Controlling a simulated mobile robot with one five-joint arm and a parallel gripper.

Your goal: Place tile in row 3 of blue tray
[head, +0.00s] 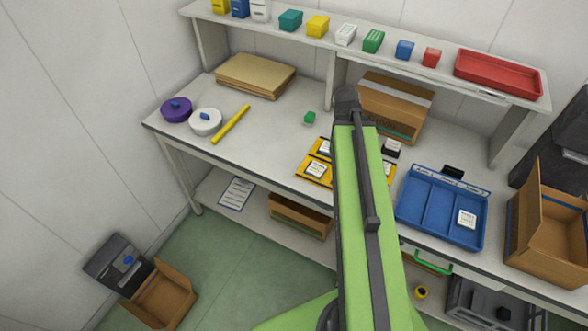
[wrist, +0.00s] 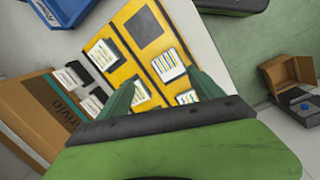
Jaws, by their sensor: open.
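The blue tray (head: 413,222) has three lengthwise compartments. A white tile (head: 467,219) lies in its right compartment, towards the front. The yellow board (head: 304,178) stands left of the tray, with its middle hidden behind my arm; a white tile (head: 316,170) shows on it. In the wrist view the board (wrist: 118,75) carries several printed tiles and one bare dark square (wrist: 143,28). My gripper (wrist: 160,78) is open over the board, with a striped tile (wrist: 168,66) just beyond and between its fingertips. My gripper is hidden in the head view.
Black holders with white cards (head: 392,148) stand behind the board, near a cardboard box (head: 395,105). An open carton (head: 545,235) is right of the tray. The table's left front is clear.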

